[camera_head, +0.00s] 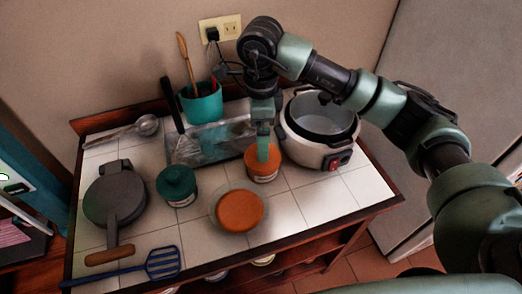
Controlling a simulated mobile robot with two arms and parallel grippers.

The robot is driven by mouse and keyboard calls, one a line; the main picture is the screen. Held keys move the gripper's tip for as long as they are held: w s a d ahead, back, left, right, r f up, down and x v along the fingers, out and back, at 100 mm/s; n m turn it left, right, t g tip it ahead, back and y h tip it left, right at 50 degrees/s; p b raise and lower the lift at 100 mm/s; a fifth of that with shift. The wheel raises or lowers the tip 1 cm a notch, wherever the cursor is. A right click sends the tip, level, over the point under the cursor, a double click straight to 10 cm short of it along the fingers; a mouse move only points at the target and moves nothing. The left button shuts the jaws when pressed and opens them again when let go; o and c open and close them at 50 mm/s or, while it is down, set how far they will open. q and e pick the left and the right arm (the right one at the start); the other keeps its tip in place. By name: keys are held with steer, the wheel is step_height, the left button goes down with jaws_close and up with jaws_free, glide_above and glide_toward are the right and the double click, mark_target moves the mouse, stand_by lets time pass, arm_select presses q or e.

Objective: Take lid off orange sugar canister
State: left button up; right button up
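The orange canister (264,177) stands upright on the tiled top, with a pale label low on its front. Its top is orange, and a lid appears to be on it, but my fingers cover the middle. My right gripper (263,152) points straight down at the top centre of the canister, at or touching it. The fingers show nearly edge-on, so I cannot tell whether they are closed on a knob. My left gripper is not in view.
A teal lidded canister (177,184) stands to the left. A round orange item on a clear dish (214,212) lies in front. A white cooker (318,155) stands close on the right, a metal tray (205,146) behind. A pan (114,192) and blue spatula (160,262) are left.

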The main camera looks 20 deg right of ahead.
mark_target(250, 156)
steer(key=f+p, duration=0.1)
steer(key=f, duration=0.1)
steer(key=f+p, duration=0.1)
steer(key=f, duration=0.1)
steer(key=f+p, duration=0.1)
steer(key=f, duration=0.1)
steer(key=shift+d+f, duration=0.25)
steer(key=shift+d, duration=0.1)
steer(key=shift+f, duration=0.35)
steer(key=c, duration=1.1)
